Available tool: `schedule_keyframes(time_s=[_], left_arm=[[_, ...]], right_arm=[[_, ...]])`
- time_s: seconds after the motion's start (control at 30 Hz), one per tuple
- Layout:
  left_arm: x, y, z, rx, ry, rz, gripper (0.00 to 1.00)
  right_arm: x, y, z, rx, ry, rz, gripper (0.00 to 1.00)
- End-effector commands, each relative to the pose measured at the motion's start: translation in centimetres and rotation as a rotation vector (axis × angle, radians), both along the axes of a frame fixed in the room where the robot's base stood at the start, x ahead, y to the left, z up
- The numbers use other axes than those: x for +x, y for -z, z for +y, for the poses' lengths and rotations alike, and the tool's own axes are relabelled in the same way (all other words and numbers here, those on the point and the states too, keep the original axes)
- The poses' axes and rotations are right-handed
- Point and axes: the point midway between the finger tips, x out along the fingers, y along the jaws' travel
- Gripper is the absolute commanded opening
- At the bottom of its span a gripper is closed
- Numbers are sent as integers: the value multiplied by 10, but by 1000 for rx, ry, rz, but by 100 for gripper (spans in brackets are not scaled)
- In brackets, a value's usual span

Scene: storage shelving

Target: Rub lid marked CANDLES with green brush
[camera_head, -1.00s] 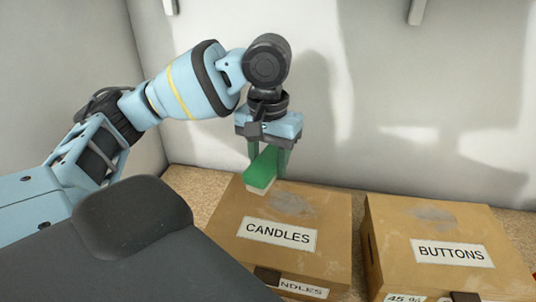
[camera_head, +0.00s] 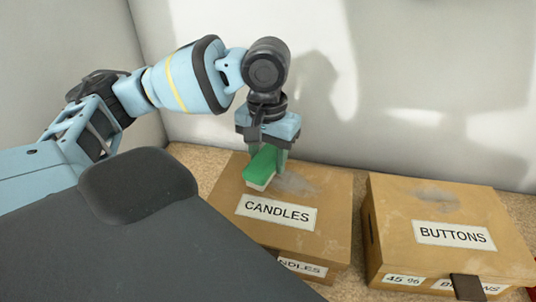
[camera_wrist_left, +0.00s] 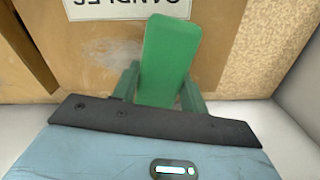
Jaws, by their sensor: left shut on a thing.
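The cardboard box marked CANDLES has a brown lid (camera_head: 318,194) with a white label (camera_head: 276,212) on top and a grey smudge (camera_head: 297,183) behind the label. My left gripper (camera_head: 267,163) is shut on the green brush (camera_head: 261,166), whose pale bristle side faces down. The brush is at the lid, just behind the label and at the left of the smudge; I cannot tell whether the bristles touch. In the left wrist view the green brush (camera_wrist_left: 168,58) lies between the fingers, with the lid (camera_wrist_left: 225,25) beyond it. My right gripper is not in view.
A second box marked BUTTONS (camera_head: 490,212) stands to the right with a narrow gap between, and has a grey smudge on its lid. Both boxes stand on a speckled tan shelf (camera_head: 187,158). A pale wall (camera_head: 400,80) rises close behind them.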

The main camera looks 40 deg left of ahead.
Motion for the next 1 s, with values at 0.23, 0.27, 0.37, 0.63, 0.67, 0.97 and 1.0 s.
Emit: schedule_keyframes(time_s=[0.23, 0.27, 0.37, 0.63, 0.67, 0.97, 1.0], left_arm=[[0, 0, 0, 0, 0, 0, 25], [0, 0, 0, 0, 0, 0, 25], [0, 1, 0, 0, 0, 0, 25], [0, 6, 0, 0, 0, 1, 25], [0, 6, 0, 0, 0, 1, 25], [0, 12, 0, 1, 0, 1, 25], [0, 12, 0, 1, 0, 1, 25]], right_arm=[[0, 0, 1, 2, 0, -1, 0], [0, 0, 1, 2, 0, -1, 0], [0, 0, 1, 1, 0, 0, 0], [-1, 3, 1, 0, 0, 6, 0], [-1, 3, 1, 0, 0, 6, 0], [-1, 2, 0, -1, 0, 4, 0], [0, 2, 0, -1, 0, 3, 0]])
